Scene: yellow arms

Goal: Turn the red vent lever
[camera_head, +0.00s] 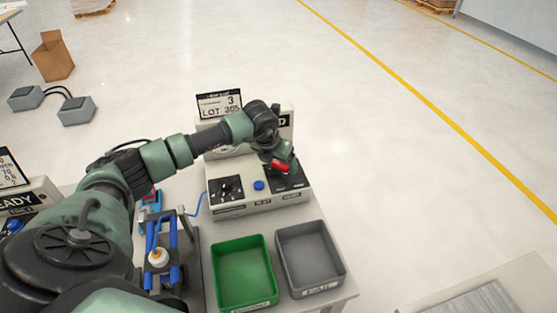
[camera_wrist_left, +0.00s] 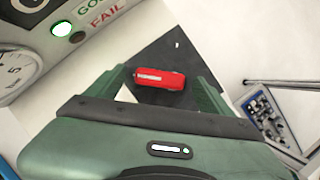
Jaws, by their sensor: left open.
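The red vent lever (camera_head: 281,167) is on the right part of the white test station's (camera_head: 247,206) top, over a dark plate. In the left wrist view the red lever (camera_wrist_left: 160,78) lies between the two green fingers of my left gripper (camera_wrist_left: 163,92), with a white mark along its side. My left gripper (camera_head: 280,160) is open around or just above the lever; I cannot tell whether the fingers touch it. The gripper partly hides the lever in the head view. My right gripper is not in view.
A green bin (camera_head: 244,272) and a grey bin (camera_head: 309,258) stand in front of the station. A blue fixture (camera_head: 161,250) is to the left. A dark knob (camera_head: 226,188) and a blue button (camera_head: 259,185) sit left of the lever. A display sign (camera_head: 219,105) rises behind.

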